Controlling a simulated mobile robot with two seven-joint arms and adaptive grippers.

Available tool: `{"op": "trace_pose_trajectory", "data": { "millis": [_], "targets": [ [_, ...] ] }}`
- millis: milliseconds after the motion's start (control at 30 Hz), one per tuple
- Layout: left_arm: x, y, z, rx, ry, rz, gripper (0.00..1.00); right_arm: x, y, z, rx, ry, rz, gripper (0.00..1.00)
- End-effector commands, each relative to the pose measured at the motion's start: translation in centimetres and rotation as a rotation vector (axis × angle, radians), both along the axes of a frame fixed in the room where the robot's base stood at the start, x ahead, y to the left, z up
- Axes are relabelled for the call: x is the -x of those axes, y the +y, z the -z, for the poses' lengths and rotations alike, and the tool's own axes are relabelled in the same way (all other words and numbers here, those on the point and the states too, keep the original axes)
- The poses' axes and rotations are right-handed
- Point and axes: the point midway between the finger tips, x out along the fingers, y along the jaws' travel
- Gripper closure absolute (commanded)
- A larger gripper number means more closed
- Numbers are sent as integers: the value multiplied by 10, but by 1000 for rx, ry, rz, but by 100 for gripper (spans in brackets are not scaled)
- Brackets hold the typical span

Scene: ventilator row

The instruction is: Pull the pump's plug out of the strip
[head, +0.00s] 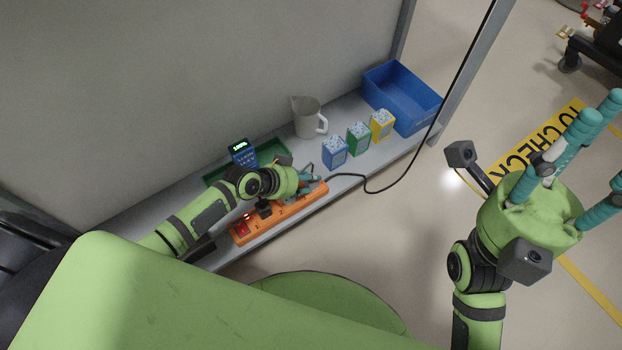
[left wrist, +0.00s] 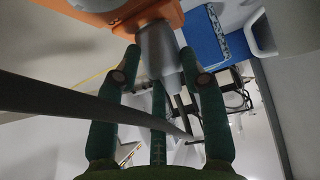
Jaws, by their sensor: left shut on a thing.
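The orange power strip (head: 290,212) lies along the front of the grey shelf, with a red switch at its left end. My left gripper (head: 308,178) is low at the strip's right part. In the left wrist view its fingers (left wrist: 160,62) are shut on a grey plug (left wrist: 158,45), whose far end meets the orange strip (left wrist: 150,14); I cannot tell how deep it sits. A black plug (head: 264,208) stands in the strip further left. My right gripper (head: 592,160) is open and empty, over the floor.
A white jug (head: 308,117), blue, green and yellow boxes (head: 358,138) and a blue bin (head: 400,98) stand on the shelf to the right. A black cable (head: 385,190) loops over the shelf edge near my left gripper. A grey post (head: 472,75) rises at the shelf's right end.

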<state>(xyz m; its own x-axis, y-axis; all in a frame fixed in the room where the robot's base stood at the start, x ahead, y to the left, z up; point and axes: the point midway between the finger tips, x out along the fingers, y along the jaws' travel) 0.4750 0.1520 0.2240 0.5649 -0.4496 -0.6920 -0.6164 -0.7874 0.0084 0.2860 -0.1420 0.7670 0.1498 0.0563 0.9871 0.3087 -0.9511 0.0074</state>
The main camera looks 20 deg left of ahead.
Motion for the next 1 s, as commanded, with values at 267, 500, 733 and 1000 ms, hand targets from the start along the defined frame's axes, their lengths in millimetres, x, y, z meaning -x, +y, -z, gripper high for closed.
{"op": "trace_pose_trajectory", "data": {
  "millis": [267,500,733,1000],
  "targets": [
    [-11,-4,-11,10,-37,-4,100,-1,0,0,-1,3,1,60],
    [-11,-4,-15,9,-37,-3,100,-1,0,-3,0,2,1,60],
    [-11,-4,-19,11,-38,-4,100,0,0,-7,-1,1,0,60],
    [-11,-4,-24,15,-37,-6,100,0,0,-12,0,1,0,60]
  ]
}}
